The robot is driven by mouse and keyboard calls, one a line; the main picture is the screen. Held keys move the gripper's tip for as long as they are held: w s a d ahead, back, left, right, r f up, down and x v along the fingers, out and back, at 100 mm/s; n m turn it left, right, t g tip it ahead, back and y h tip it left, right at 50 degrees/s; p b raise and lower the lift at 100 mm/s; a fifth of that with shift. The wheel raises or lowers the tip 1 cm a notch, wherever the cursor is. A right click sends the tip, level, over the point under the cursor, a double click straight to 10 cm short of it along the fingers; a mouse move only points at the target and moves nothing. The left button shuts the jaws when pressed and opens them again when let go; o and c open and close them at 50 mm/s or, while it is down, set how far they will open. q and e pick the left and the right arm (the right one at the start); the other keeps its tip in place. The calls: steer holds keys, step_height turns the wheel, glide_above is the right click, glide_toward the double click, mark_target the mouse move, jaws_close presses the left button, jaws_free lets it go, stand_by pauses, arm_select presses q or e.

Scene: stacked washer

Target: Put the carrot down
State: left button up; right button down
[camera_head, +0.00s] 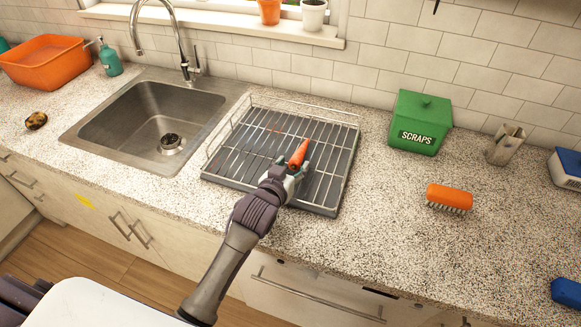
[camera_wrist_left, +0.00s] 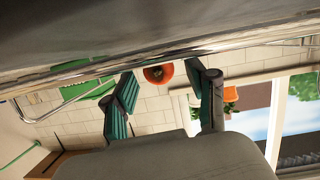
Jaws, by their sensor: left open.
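The orange carrot (camera_head: 300,152) lies on the wire dish rack (camera_head: 231,158), right of its middle, pointing away from me. My left gripper (camera_head: 291,176) is low over the rack's front part, at the near end of the carrot. In the left wrist view, which is upside down, the fingers of the gripper (camera_wrist_left: 165,95) stand apart. The round end of the carrot (camera_wrist_left: 158,75) shows between them, with a gap to each finger. The carrot's near end is partly hidden by the gripper in the head view. My right gripper is not in view.
A steel sink (camera_head: 150,120) is left of the rack. A green scraps box (camera_head: 420,123) and an orange brush (camera_head: 449,197) stand to the right. A metal holder (camera_head: 506,145) is near the wall. The counter in front of the brush is clear.

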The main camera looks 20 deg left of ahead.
arm_select(q)
steer(key=b+v, duration=0.1)
steer(key=v, duration=1)
steer(key=shift+s+r, duration=0.25)
steer(key=shift+s, duration=0.3)
